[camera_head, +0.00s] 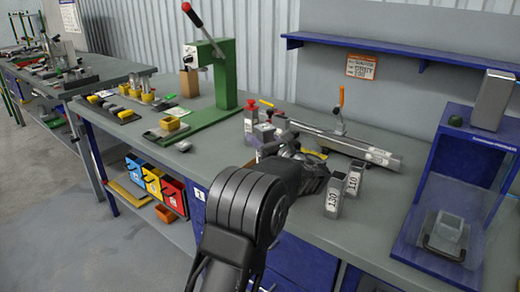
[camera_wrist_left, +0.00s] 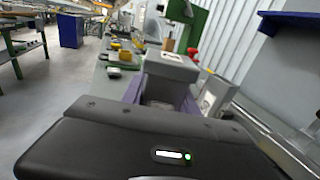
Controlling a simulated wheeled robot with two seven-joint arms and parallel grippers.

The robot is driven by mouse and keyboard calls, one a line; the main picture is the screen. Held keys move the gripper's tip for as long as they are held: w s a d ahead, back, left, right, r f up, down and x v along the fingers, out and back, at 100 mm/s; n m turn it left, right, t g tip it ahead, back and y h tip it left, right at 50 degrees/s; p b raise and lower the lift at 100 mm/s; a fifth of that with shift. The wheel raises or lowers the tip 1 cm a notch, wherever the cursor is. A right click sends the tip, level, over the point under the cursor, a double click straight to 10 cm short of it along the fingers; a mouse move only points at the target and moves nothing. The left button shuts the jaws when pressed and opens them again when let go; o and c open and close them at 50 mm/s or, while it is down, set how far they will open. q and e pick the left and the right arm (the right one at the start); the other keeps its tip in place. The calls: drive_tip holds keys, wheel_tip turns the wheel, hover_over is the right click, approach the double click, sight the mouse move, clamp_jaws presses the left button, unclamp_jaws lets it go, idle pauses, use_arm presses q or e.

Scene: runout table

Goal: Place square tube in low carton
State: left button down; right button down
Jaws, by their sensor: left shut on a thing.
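My left gripper (camera_head: 283,146) reaches over the workbench from the bottom of the head view, and my wrist and forearm hide much of it. It is shut on a grey, square-sided piece (camera_head: 264,132), which looks like the square tube. In the left wrist view a grey block with a pale label (camera_wrist_left: 171,66) shows just beyond the dark gripper body. I cannot tell whether it touches the bench. I cannot make out a low carton in either view. My right gripper is not in view.
Two grey blocks marked 130 (camera_head: 335,196) and 110 (camera_head: 355,178) stand right of the gripper. Behind are a long metal bar fixture (camera_head: 345,145) and a green lever press (camera_head: 225,85). Bare bench lies left of the gripper.

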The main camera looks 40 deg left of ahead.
use_arm(q)
drive_tip(key=shift+f, duration=1.85)
drive_tip(key=shift+f, duration=0.1)
drive_tip(key=shift+f, duration=0.15)
drive_tip(key=c, duration=0.9)
unclamp_jaws()
drive_tip(key=v, duration=0.7)
drive_tip(key=shift+s+d+b, duration=0.1)
drive_tip(key=shift+d+b, duration=0.15)
drive_tip(key=shift+b, duration=0.1)
